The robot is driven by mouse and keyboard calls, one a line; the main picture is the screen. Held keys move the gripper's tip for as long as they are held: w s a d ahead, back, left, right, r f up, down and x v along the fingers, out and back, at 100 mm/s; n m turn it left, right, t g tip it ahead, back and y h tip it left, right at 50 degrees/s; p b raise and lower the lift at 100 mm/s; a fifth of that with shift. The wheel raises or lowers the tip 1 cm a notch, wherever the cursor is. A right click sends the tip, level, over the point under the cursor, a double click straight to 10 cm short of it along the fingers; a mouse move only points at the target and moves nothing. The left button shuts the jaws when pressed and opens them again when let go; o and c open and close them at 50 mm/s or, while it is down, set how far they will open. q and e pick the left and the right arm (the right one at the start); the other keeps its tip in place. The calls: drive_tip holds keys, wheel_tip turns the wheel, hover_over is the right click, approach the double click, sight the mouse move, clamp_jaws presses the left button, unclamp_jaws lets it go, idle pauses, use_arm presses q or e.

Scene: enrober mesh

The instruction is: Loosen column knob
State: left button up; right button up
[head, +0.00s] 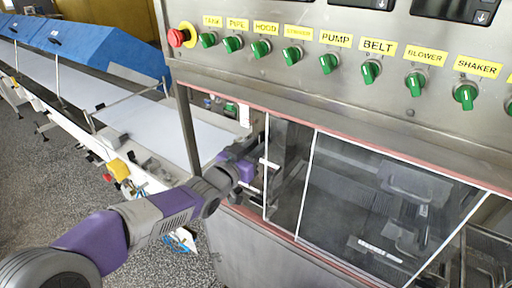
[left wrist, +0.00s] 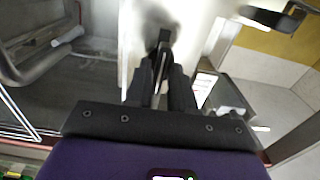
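My left gripper (head: 252,176) reaches in at the left edge of the clear panel, beside the machine's post. In the left wrist view its two black fingers (left wrist: 160,75) point forward at a blurred pale column (left wrist: 150,18). A small dark part (left wrist: 163,40), which may be the column knob, sits at the fingertips. The fingers are close together with a narrow gap, and I cannot tell whether they grip it. In the head view the knob cannot be made out; my gripper and the panel edge cover that area. My right gripper is not in view.
The steel control panel with green knobs (head: 329,64) and a red stop button (head: 178,37) hangs above my left arm. Clear panels (head: 350,190) close the machine to the right. A conveyor with a white belt (head: 120,105) and blue covers (head: 90,50) runs to the left.

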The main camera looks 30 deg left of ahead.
use_arm(q)
drive_tip(key=s, duration=0.7)
drive_tip(key=shift+s+a, duration=0.2)
drive_tip(key=shift+a, duration=0.1)
